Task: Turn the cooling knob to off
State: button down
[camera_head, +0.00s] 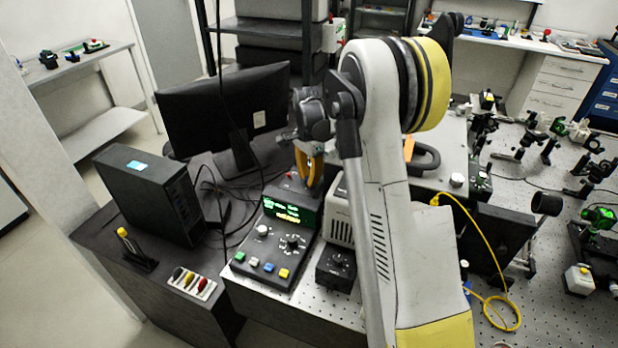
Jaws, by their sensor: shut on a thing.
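The black control unit (245,262) stands on the bench in the middle, with a lit green display (290,210). A light knob (262,231) and a dark knob (292,242) show on its front panel. My gripper (311,183) has orange fingers pointing down at the back of this unit, behind the display. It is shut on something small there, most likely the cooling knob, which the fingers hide. I cannot read the knob's marks or its angle.
A pale vented box (340,208) and a small black knob box (337,264) stand close to the right of the unit. A monitor (225,105) and black computer case (150,195) stand left. My arm hides much of the bench's middle.

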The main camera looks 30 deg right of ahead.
jog(key=n, duration=0.4)
jog(key=shift+n, duration=0.4)
jog(key=n, duration=0.3)
jog(key=shift+n, duration=0.3)
jog(key=n, duration=0.4)
jog(key=shift+n, duration=2.1)
jog(key=c, duration=1.3)
grip_release()
notch_tip(320, 180, up, 12)
